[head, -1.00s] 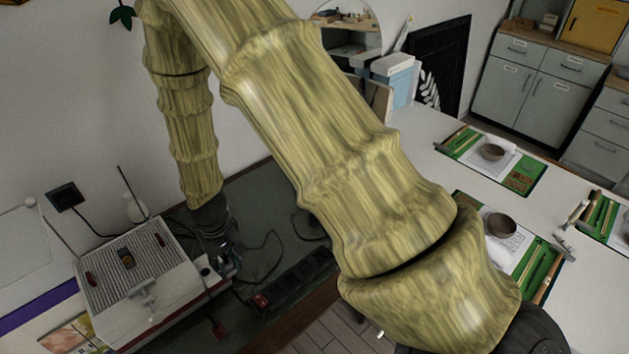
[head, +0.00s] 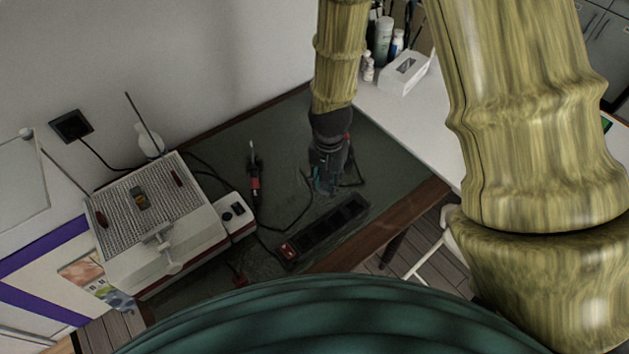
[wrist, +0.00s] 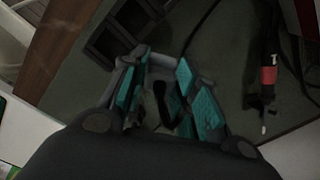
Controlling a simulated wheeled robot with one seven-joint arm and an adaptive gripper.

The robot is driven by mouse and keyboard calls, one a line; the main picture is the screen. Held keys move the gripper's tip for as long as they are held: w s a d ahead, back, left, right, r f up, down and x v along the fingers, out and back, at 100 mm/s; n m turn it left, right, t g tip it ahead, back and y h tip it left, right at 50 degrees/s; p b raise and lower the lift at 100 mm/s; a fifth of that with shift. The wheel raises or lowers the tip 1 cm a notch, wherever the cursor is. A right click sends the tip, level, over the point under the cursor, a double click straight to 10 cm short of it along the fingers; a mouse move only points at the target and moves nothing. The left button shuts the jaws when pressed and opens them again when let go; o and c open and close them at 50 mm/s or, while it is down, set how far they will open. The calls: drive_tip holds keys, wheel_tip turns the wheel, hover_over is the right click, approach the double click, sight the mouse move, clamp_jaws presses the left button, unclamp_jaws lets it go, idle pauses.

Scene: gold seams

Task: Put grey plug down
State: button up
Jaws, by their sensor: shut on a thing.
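My gripper (head: 325,188) points down over the dark green bench mat, just behind the black power strip (head: 345,217). In the wrist view its teal-padded fingers (wrist: 168,98) are closed around a small dark piece, the grey plug (wrist: 161,97). Most of the plug is hidden between the pads, and its colour is hard to tell in the shade. A black cable lies on the mat close to the gripper. I cannot tell whether the plug touches the mat.
A white box-shaped device (head: 190,235) with a ribbed top stands left on the bench. A red-banded tool (head: 254,185) lies left of my gripper. A white tissue box (head: 405,72) and bottles stand behind right. The mat (head: 215,150) has bare room at the back.

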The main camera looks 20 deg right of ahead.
drive_tip(key=s+m+b, duration=0.1)
drive_tip(key=m, duration=0.1)
drive_tip(key=s+f+m+b, duration=0.1)
drive_tip(key=m, duration=0.1)
drive_tip(key=s+d+f+m+b, duration=0.1)
drive_tip(key=s, duration=0.1)
drive_tip(key=shift+f+m, duration=0.1)
drive_tip(key=shift+m, duration=0.3)
drive_tip(key=w+p, duration=0.1)
drive_tip(key=w, duration=0.4)
drive_tip(key=w+f+p, duration=0.1)
drive_tip(key=w, duration=0.4)
drive_tip(key=w+p, duration=0.2)
drive_tip(key=w, duration=0.3)
drive_tip(key=shift+w+a+f, duration=0.15)
drive_tip(key=shift+w+a, duration=0.2)
drive_tip(key=shift+w, duration=0.05)
drive_tip(key=shift+f+p, duration=0.7)
drive_tip(key=shift+f, duration=1.1)
drive_tip(key=shift+f+b, duration=0.3)
drive_tip(key=shift+f, duration=0.3)
drive_tip(key=o, duration=1)
